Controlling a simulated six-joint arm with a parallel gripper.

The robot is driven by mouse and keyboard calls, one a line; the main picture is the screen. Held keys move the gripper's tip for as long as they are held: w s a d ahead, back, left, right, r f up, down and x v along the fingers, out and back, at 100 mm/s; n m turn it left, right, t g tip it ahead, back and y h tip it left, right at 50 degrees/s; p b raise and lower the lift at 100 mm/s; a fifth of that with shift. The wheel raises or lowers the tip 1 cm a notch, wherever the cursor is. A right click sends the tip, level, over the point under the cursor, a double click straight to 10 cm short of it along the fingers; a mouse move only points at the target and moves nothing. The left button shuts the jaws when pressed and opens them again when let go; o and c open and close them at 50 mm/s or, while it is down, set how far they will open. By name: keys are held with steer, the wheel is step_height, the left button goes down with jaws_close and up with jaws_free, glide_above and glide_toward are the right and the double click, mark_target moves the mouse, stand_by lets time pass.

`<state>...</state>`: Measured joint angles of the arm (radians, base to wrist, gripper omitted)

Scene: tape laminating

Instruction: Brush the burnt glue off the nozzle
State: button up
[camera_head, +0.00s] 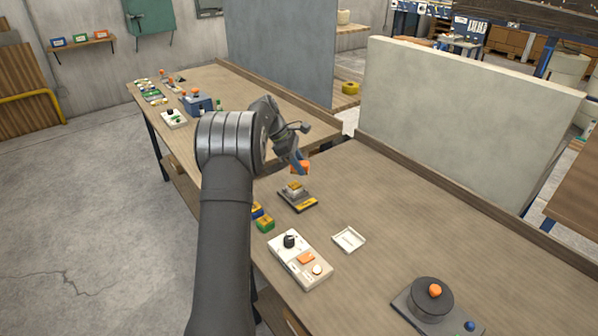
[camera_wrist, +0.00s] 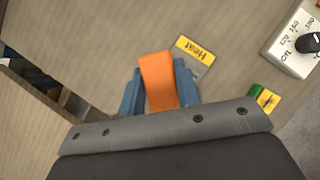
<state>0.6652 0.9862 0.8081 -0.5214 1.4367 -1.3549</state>
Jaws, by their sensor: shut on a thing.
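My gripper (camera_wrist: 158,92) has its blue fingers shut on an orange block-like handle (camera_wrist: 157,75), which looks like the brush's. In the head view the orange handle (camera_head: 301,167) shows at the fingertips, above the bench. No bristles can be made out in either view. Just below it in the head view stands a small stepped grey block with a yellowish top (camera_head: 294,188), likely the nozzle, on a dark plate with a yellow label. I cannot tell whether the brush touches it. The wrist view shows the yellow "Heat" label (camera_wrist: 195,50); the handle hides what lies beneath.
A white control box (camera_head: 300,262) with a black knob and orange switch stands nearer. A white tray (camera_head: 348,240) lies beside it. Green and blue blocks (camera_head: 264,224) sit at the bench edge. A dark turntable (camera_head: 432,299) is at lower right. The bench right of the nozzle is clear.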

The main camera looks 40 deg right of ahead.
steer(key=shift+r, duration=2)
steer(key=w+a+f+m, duration=0.1)
steer(key=a+f, duration=0.2)
steer(key=a, duration=0.4)
steer(key=w+a+f+m+y, duration=0.1)
steer(key=w+a+f, duration=0.1)
steer(key=a, duration=0.6)
steer(key=w+a+f+m+g, duration=0.1)
steer(key=w+a+f+m, duration=0.1)
steer(key=a+f, duration=0.2)
steer(key=shift+a+f+y, duration=0.15)
steer(key=shift+a+y, duration=0.15)
steer(key=shift+a, duration=1.4)
steer(key=s+a+f+m+y, duration=0.1)
steer(key=a+f, duration=0.3)
steer(key=a, duration=0.5)
steer(key=s+a+f+m, duration=0.2)
steer(key=a+f, duration=0.2)
steer(key=a, duration=0.6)
steer(key=s+a+f+m+y, duration=0.1)
steer(key=a+f, duration=0.3)
steer(key=a, duration=0.6)
steer(key=shift+s+f+m+g+y, duration=0.3)
steer(key=shift+s+m+g, duration=0.15)
steer(key=shift+s, duration=0.35)
